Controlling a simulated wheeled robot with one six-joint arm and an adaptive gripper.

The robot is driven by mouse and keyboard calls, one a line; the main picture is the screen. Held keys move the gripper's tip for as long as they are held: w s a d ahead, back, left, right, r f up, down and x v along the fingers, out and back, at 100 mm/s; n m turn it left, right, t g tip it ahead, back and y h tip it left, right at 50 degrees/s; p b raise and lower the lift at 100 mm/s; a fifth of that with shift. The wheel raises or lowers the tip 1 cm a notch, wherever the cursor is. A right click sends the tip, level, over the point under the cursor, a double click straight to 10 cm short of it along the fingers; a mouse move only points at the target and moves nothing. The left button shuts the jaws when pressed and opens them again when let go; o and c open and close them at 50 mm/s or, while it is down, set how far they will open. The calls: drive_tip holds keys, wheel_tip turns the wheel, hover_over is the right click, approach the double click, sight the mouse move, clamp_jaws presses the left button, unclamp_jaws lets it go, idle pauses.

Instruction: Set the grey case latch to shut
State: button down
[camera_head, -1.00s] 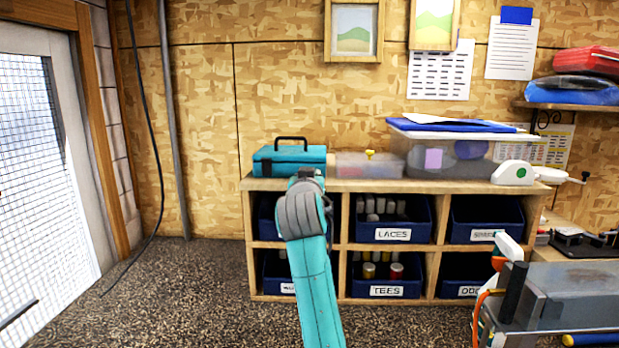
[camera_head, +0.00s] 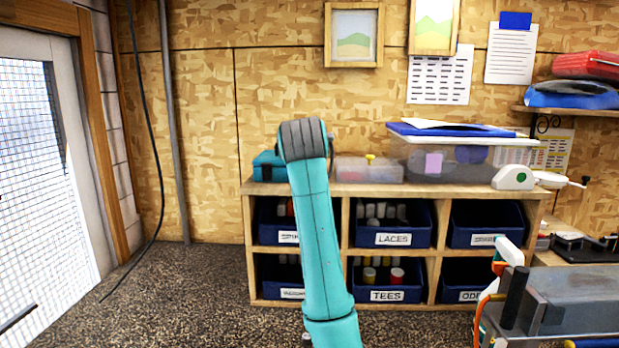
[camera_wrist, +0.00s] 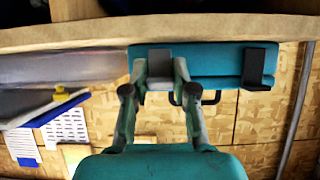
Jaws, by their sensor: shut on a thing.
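The teal case (camera_head: 268,168) stands on top of the wooden shelf unit, mostly hidden behind my arm in the head view. In the wrist view, which is upside down, the case (camera_wrist: 215,62) spans the upper middle. A grey latch (camera_wrist: 159,62) is on its front, between the fingertips of my gripper (camera_wrist: 160,76). My gripper is shut on this latch. A second, darker latch (camera_wrist: 258,66) is to its right, clear of my fingers. The black case handle (camera_wrist: 176,99) shows partly behind my fingers. My gripper is hidden in the head view.
The wooden shelf (camera_head: 343,235) holds several labelled blue bins. A small clear box (camera_head: 368,169) and a large clear tub (camera_head: 460,160) stand right of the case. A white device (camera_head: 513,176) sits at the shelf's right end. The floor at left is clear.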

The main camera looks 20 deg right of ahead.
drive_tip(key=shift+w+d+r+g+y, duration=0.1)
drive_tip(key=shift+w+r+g+y, duration=0.2)
drive_tip(key=shift+g, duration=0.6)
drive_tip(key=c, duration=0.9)
unclamp_jaws()
drive_tip(key=shift+v, duration=3.75)
